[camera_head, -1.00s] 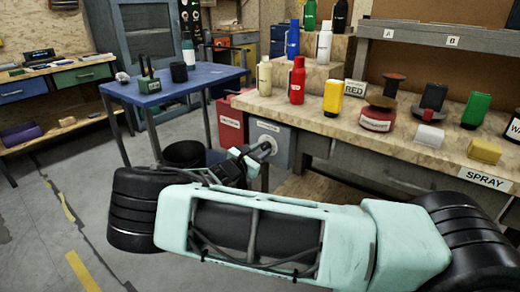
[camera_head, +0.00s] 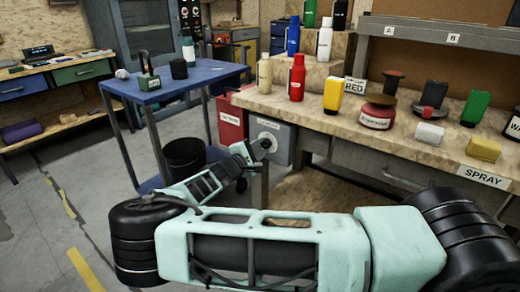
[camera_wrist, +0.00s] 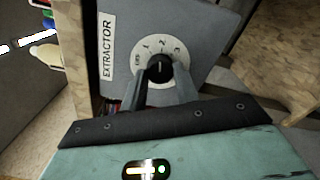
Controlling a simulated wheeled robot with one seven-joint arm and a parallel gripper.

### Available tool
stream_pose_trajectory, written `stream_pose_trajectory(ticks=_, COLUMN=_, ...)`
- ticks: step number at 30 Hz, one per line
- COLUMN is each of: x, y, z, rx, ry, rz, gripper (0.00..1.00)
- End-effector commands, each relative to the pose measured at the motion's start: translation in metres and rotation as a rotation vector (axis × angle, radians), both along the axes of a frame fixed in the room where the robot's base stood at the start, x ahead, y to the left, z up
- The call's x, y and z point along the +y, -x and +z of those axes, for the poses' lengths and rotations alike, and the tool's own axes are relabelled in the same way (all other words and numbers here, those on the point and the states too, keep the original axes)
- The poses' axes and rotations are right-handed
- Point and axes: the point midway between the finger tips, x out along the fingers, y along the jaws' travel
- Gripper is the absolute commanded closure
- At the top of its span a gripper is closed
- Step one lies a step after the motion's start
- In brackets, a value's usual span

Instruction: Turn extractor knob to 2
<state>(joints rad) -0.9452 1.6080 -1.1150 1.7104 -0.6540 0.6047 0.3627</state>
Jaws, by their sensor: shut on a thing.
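The extractor box (camera_head: 282,140) is a grey unit under the left end of the workbench, and it also fills the middle of the wrist view (camera_wrist: 205,30). Its white label (camera_wrist: 107,45) reads EXTRACTOR. A round pale dial (camera_wrist: 181,56) carries OFF and number marks. The black knob (camera_wrist: 159,67) stands at the dial's centre; I cannot tell its exact setting. My gripper (camera_wrist: 158,78) is shut on the knob, one finger on each side. In the head view my gripper (camera_head: 259,147) reaches the box front and hides most of the knob.
The workbench (camera_head: 325,123) above holds bottles and jars. A red bin (camera_head: 230,122) stands left of the box. A blue table (camera_head: 185,88) and a black bucket (camera_head: 184,155) are further left. Open floor (camera_head: 40,220) lies at the left.

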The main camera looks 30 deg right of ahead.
Motion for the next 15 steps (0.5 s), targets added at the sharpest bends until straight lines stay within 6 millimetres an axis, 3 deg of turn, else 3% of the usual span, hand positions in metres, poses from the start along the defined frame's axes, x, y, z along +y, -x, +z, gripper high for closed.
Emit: stream_pose_trajectory(ticks=15, x=0.0004, y=0.0012, z=-0.0012, rx=-0.094, ry=-0.035, rz=-0.002, gripper=0.93)
